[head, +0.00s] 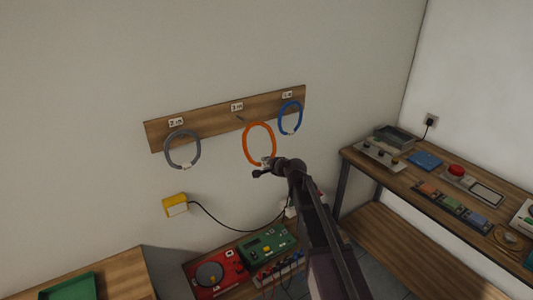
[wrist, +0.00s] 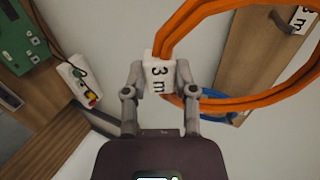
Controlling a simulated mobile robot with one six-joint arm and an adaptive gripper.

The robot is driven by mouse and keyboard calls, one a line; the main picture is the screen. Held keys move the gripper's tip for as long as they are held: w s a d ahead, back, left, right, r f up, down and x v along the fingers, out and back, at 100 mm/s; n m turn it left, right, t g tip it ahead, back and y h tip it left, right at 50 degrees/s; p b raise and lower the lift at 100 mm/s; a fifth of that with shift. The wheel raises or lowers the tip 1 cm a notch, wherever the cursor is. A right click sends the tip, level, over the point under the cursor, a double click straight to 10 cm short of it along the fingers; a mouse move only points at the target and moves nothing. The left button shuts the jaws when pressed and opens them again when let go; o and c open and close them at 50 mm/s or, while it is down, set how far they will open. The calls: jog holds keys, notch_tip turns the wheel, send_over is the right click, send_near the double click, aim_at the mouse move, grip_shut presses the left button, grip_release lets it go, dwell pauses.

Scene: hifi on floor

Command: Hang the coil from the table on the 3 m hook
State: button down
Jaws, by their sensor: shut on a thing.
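The orange coil (head: 246,134) is held up in front of the wall, below and right of the 3 m hook in the head view. My gripper (head: 268,164) is shut on its white tag at the coil's bottom. In the wrist view my gripper (wrist: 160,85) grips this tag (wrist: 159,74), which reads 3 m, and the orange loop (wrist: 205,20) extends beyond it. The 3 m hook (head: 240,118) is bare, under a 3 m label (head: 237,107). It also shows in the wrist view as a dark hook (wrist: 284,30). I cannot tell the depth gap between coil and hook.
On the wooden board (head: 210,125) a grey coil (head: 168,153) hangs at left and a blue coil (head: 283,122) at right, close to the orange one. A yellow box (head: 175,205) with a cable is on the wall below. Benches with equipment stand below and right.

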jog(key=shift+a+r, duration=0.1)
jog(key=shift+r, duration=0.6)
jog(key=shift+w+a, duration=0.15)
jog(key=shift+w, duration=0.05)
jog(key=w+r+b+x, duration=0.1)
jog(key=r+b+x, duration=0.1)
jog(key=x, duration=0.8)
jog(key=shift+w+a, duration=0.25)
jog(key=shift+a, duration=0.2)
dwell(1.5)
jog(key=shift+f, duration=0.1)
dwell(0.5)
jog(key=shift+c, duration=1.7)
grip_release()
